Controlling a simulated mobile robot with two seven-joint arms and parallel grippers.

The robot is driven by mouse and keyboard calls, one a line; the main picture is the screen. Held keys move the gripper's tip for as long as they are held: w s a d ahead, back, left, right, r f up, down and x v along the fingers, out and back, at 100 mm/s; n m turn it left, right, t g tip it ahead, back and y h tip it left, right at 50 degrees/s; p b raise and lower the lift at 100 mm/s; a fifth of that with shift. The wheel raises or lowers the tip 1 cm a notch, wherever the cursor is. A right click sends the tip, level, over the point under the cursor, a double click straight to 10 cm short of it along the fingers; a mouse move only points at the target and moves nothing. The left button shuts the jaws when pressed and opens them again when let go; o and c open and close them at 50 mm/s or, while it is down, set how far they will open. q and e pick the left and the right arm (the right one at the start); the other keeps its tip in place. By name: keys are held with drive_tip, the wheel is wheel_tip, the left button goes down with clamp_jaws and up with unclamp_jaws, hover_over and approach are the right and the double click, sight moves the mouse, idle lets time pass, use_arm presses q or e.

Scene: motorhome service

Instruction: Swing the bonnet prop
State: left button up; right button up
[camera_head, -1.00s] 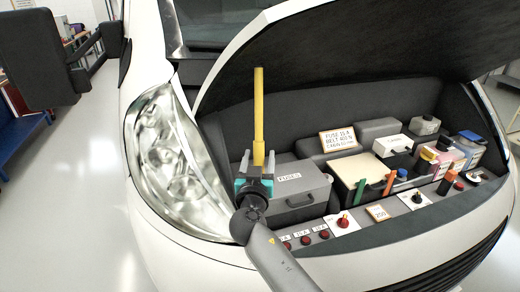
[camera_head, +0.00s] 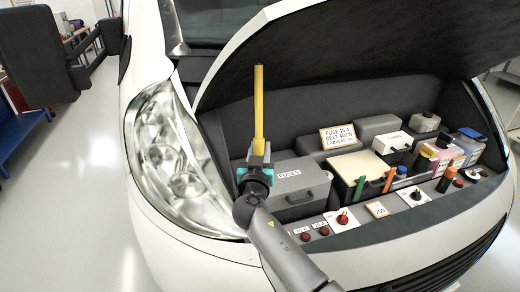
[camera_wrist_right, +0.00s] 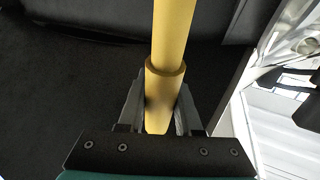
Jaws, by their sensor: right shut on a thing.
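The bonnet prop (camera_head: 259,105) is a yellow rod with a thicker lower sleeve. It stands nearly upright under the raised black underside of the bonnet (camera_head: 350,45), at the left side of the engine bay. My right gripper (camera_head: 257,158) is shut on the prop's lower sleeve. In the right wrist view the prop (camera_wrist_right: 172,45) runs up from between the two fingers (camera_wrist_right: 160,110). The prop's foot is hidden by the gripper, and I cannot tell whether its top touches the bonnet. My left gripper is not in view.
A grey fuse box (camera_head: 295,188) stands close right of my gripper. A beige-lidded box (camera_head: 362,170), bottles and a sign (camera_head: 338,137) fill the bay. Red knobs line the front ledge (camera_head: 350,222). The headlight (camera_head: 175,160) is close on the left.

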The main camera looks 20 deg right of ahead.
clamp_jaws()
idle(0.9)
